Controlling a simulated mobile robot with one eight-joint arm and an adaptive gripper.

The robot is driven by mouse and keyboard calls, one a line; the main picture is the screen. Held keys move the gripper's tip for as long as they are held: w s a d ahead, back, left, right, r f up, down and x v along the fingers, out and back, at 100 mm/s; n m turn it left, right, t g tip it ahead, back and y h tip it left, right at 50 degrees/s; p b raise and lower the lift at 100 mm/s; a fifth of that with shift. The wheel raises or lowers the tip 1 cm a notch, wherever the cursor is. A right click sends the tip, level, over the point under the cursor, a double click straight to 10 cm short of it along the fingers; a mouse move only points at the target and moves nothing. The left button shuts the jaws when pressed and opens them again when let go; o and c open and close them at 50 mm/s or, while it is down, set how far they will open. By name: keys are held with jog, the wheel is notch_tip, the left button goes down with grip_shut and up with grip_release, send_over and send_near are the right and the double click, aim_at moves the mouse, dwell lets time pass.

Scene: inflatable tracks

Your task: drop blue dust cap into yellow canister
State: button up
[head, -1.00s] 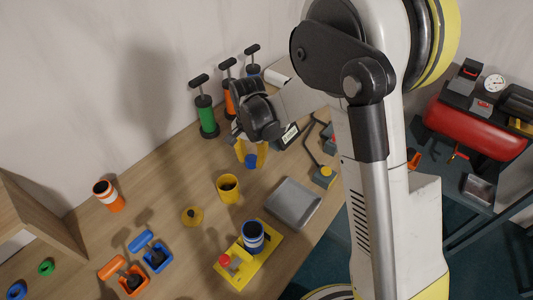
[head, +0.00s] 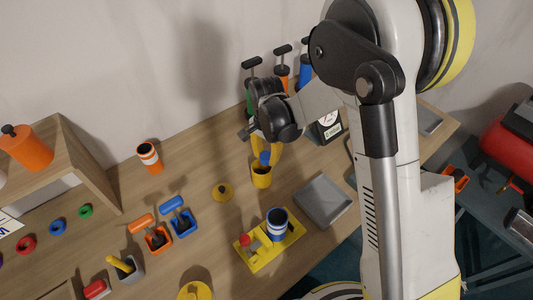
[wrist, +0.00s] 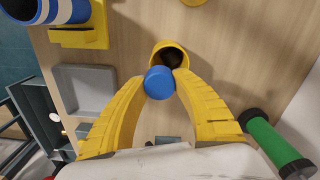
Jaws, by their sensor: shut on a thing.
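The blue dust cap (head: 265,158) is held between the yellow fingertips of my gripper (wrist: 161,82); it shows as a round blue disc in the wrist view (wrist: 159,84). The yellow canister (head: 261,181) stands upright and open on the wooden table, right below the cap in the head view. In the wrist view its rim (wrist: 184,58) and dark inside show just beyond the cap, which overlaps the near part of the opening. My gripper is shut on the cap. I cannot tell the exact height of the cap above the rim.
A grey tray (head: 323,201) lies right of the canister. A yellow stand (head: 270,247) with a blue-and-white striped can (head: 277,222) is in front. A green pump (wrist: 273,141) stands close to my gripper.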

aim_at(267, 155)
jog(key=o, duration=0.9)
jog(key=shift+r, duration=0.15)
notch_tip(267, 155, up, 12)
jog(key=shift+f, duration=0.15)
jog(key=s+d+r+n+t+b, duration=0.3)
jog(key=s+d+n+t+b, duration=0.1)
jog(key=s+d+b, duration=0.4)
jog(key=s+d+f+n+t+b, duration=0.1)
jog(key=s+d, duration=0.1)
jog(key=s, duration=0.1)
jog(key=s+d+f+n+t+b, duration=0.1)
jog(key=s+d+f, duration=0.1)
jog(key=s+d, duration=0.1)
jog(key=s+d+f+n+t+b, duration=0.1)
jog(key=s+d+f+n+b, duration=0.1)
jog(key=s, duration=0.2)
jog(key=shift+d, duration=0.2)
